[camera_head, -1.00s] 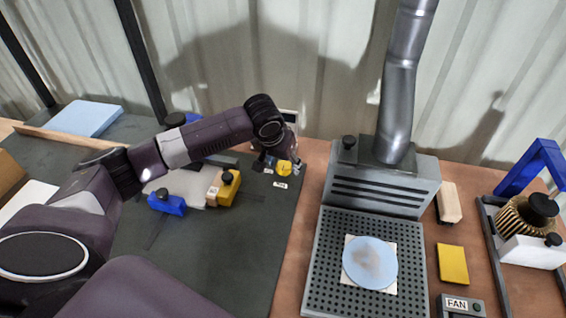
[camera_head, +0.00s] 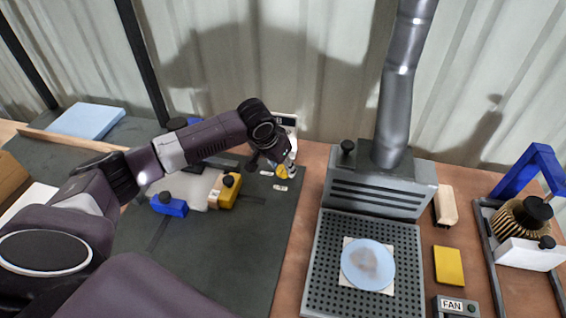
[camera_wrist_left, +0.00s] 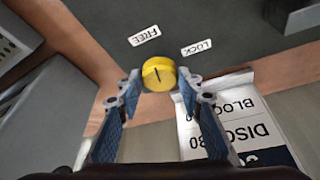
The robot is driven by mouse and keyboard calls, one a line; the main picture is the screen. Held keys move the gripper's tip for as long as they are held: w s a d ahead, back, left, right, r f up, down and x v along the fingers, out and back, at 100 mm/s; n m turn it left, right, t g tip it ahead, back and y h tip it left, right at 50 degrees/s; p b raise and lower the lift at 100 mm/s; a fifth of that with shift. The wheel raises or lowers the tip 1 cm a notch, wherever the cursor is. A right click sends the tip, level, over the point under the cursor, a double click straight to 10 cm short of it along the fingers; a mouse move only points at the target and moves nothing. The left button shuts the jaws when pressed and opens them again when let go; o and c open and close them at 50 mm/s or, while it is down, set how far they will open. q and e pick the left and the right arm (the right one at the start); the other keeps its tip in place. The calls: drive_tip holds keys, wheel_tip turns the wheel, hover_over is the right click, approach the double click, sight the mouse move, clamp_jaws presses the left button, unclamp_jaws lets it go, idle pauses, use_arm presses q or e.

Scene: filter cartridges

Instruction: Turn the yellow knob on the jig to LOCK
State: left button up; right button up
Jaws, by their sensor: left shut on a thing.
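The round yellow knob (camera_head: 281,172) sits at the back right of the dark mat in the head view, partly covered by my gripper. In the left wrist view the yellow knob (camera_wrist_left: 158,75) lies between my left gripper's (camera_wrist_left: 160,80) two fingertips, which are shut on its sides. Its black line points roughly at the FREE label (camera_wrist_left: 145,36); the LOCK label (camera_wrist_left: 196,47) is to the right of that. My left gripper (camera_head: 280,166) reaches the knob from above in the head view. My right gripper is not in view.
A white sign (camera_wrist_left: 225,120) stands close beside the fingers. Yellow (camera_head: 224,190) and blue (camera_head: 168,204) clamp blocks with black knobs lie left of the gripper. A grey fume extractor (camera_head: 375,190) stands to the right. The front of the dark mat is clear.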

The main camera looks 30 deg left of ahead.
use_arm(q)
drive_tip(key=m+p, duration=0.1)
drive_tip(key=m+h, duration=0.1)
drive_tip(key=shift+a+r+m+p, duration=0.15)
drive_tip(key=shift+m+p, duration=0.25)
drive_tip(key=shift+w+m+g+h, duration=0.1)
drive_tip(key=shift+m+g+h, duration=0.25)
drive_tip(key=shift+m, duration=0.55)
drive_tip(key=shift+m+h, duration=0.35)
drive_tip(key=shift+m, duration=0.55)
drive_tip(key=shift+w+a+f+m+g+b, duration=0.15)
drive_tip(key=shift+m+g, duration=0.1)
drive_tip(key=shift+m, duration=0.2)
drive_tip(key=shift+s+d+f+m+g+b, duration=0.1)
drive_tip(key=shift+m+g+b, duration=0.1)
drive_tip(key=shift+m, duration=0.25)
drive_tip(key=m+h+b, duration=0.1)
drive_tip(key=m, duration=0.1)
drive_tip(key=shift+w+a+m+g+b, duration=0.1)
drive_tip(key=shift+w+m+g+b, duration=0.05)
drive_tip(key=shift+m+g+b, duration=0.25)
drive_tip(key=m+g+b, duration=0.1)
drive_tip(key=m+b, duration=0.1)
drive_tip(key=m, duration=0.1)
drive_tip(key=shift+w+m+h+b, duration=0.1)
drive_tip(key=shift+m+h+b, duration=0.2)
drive_tip(key=shift+b, duration=0.05)
drive_tip(key=shift+r+m+g+b, duration=0.1)
drive_tip(key=shift+m+g+b, duration=0.35)
drive_tip(key=shift+m, duration=0.25)
